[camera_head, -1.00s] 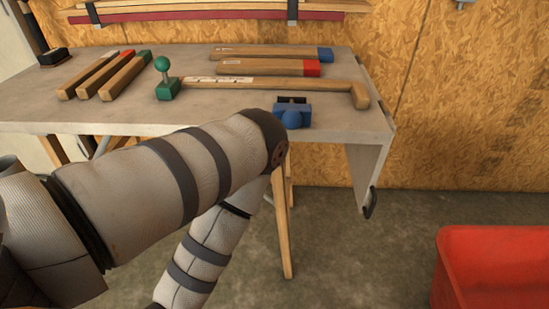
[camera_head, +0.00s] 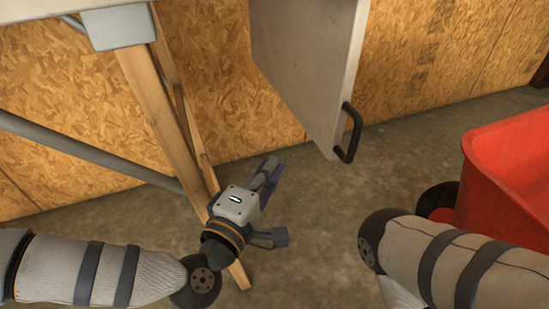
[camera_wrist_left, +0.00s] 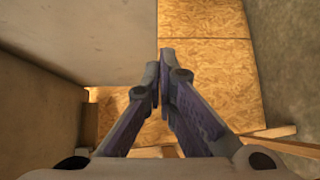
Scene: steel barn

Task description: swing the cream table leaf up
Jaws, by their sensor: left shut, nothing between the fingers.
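The cream table leaf (camera_head: 315,75) hangs down at the right end of the table in the head view. A black bow handle (camera_head: 350,135) is on its lower right edge. My left gripper (camera_head: 271,168) is below and left of the leaf, clear of the handle, with its fingers pointing up and right. In the left wrist view the fingertips (camera_wrist_left: 158,82) are together and hold nothing. A pale panel (camera_wrist_left: 85,40) fills the upper left there; I cannot tell if it is the leaf. My right gripper is out of view.
A wooden trestle leg (camera_head: 160,105) and a grey bar (camera_head: 85,145) stand close to my left arm. A red bin (camera_head: 510,170) is at the right, near my right arm (camera_head: 430,255). A chipboard wall (camera_head: 430,60) is behind. Floor between leaf and bin is open.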

